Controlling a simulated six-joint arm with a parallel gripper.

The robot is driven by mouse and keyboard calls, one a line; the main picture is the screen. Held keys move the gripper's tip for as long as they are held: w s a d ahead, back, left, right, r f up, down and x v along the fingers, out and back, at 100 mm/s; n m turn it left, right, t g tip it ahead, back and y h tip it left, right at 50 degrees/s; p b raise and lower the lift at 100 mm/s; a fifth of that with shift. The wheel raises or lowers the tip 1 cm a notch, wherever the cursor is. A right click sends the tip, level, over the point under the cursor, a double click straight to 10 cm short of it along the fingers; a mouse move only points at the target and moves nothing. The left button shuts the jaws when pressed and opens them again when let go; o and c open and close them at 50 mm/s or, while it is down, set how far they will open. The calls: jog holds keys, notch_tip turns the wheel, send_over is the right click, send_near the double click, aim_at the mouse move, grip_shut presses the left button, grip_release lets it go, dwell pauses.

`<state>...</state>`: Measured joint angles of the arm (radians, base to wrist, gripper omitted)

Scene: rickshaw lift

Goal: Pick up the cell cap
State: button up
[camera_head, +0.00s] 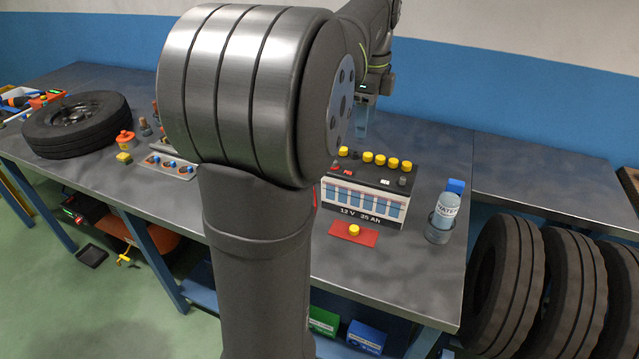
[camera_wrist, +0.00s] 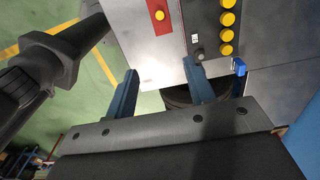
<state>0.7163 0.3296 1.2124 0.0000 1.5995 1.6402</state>
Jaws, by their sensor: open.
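A yellow cell cap (camera_head: 354,230) sits on a small red mat (camera_head: 338,233) in front of the battery. The cap also shows in the wrist view (camera_wrist: 159,15), with the red mat around it. More yellow caps (camera_head: 379,160) stand in a row on top of the battery (camera_head: 365,207); several show in the wrist view (camera_wrist: 227,19). My gripper (camera_head: 361,124) is above and behind the battery in the head view, partly hidden by my arm. In the wrist view my gripper (camera_wrist: 159,67) is open and empty, its two fingers apart, with the cap beyond the fingertips.
A water bottle (camera_head: 446,212) in a metal cup stands right of the battery near the bench edge. A tyre (camera_head: 76,124), a tray (camera_head: 172,166) and small parts lie at left. The bench right of the battery's back is clear.

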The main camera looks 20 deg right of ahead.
jog(key=n+h, duration=0.3)
jog(key=n, duration=0.6)
send_near(354, 228)
notch_tip(354, 228, down, 2)
jog(key=shift+a+f, duration=0.1)
jog(key=shift+d+x, duration=0.15)
jog(key=shift+x, duration=1.4)
jog(key=shift+d+x, duration=0.1)
jog(key=shift+x, duration=1.4)
jog(key=c, duration=0.9)
